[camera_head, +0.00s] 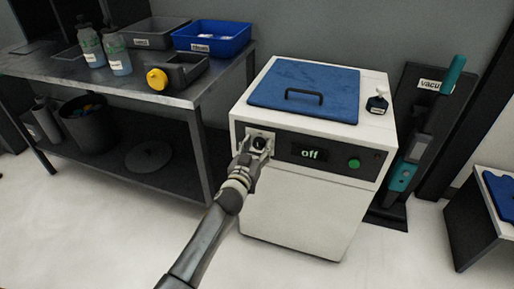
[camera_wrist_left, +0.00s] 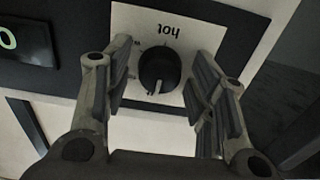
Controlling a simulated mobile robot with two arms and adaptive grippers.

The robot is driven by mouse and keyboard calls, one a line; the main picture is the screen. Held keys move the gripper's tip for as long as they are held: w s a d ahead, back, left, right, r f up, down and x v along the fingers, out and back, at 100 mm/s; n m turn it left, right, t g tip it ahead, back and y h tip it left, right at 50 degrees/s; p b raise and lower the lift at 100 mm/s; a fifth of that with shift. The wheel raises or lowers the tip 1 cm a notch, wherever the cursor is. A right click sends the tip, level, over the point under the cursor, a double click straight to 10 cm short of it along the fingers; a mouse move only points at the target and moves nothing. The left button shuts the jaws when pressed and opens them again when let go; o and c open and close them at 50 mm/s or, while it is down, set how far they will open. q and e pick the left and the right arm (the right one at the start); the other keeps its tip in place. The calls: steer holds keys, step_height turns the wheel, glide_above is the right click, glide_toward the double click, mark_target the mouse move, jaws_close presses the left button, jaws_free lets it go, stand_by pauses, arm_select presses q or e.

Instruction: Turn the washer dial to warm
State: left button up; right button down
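The white washer (camera_head: 300,210) stands in the middle of the head view with a dark front panel. Its black dial (camera_head: 259,143) sits on a white plate at the panel's left; the display (camera_head: 310,153) reads "off". In the left wrist view the dial (camera_wrist_left: 159,70) shows with a light pointer mark, and "hot" is printed upside down on the plate (camera_wrist_left: 185,22). My left gripper (camera_head: 257,148) is at the dial; in the wrist view its two fingers (camera_wrist_left: 165,85) are spread on either side of the dial, with gaps to both. My right gripper is not seen.
A green button (camera_head: 354,163) is on the panel's right. A metal table (camera_head: 120,84) with bins and bottles stands left; a vacuum (camera_head: 408,165) stands right.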

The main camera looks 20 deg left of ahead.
arm_select(q)
steer(key=c, duration=0.7)
steer(key=shift+c, duration=0.2)
